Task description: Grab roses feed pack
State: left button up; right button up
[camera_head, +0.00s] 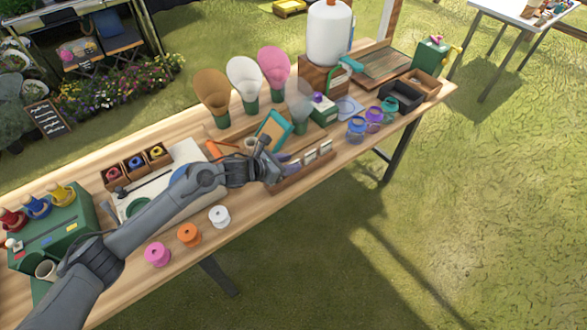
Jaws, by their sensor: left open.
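Several small pale packs (311,157) stand in a row in a low wooden tray (307,174) near the table's front edge. Their labels are too small to read, so I cannot tell which is the roses feed pack. My left arm reaches in from the lower left. My left gripper (281,164) is at the left end of the tray, close to the packs, and open. It hides that end of the tray. I cannot tell whether it touches a pack. My right gripper is not in view.
Brown, white and pink paper cones (243,78) stand behind the tray. A teal-edged board (274,130) is close behind the gripper. Purple and blue jars (356,129) stand to the right. Pink, orange and white spools (188,235) line the front edge at left.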

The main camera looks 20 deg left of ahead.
pick_arm(q)
jog(key=shift+c, duration=0.3)
grip_shut()
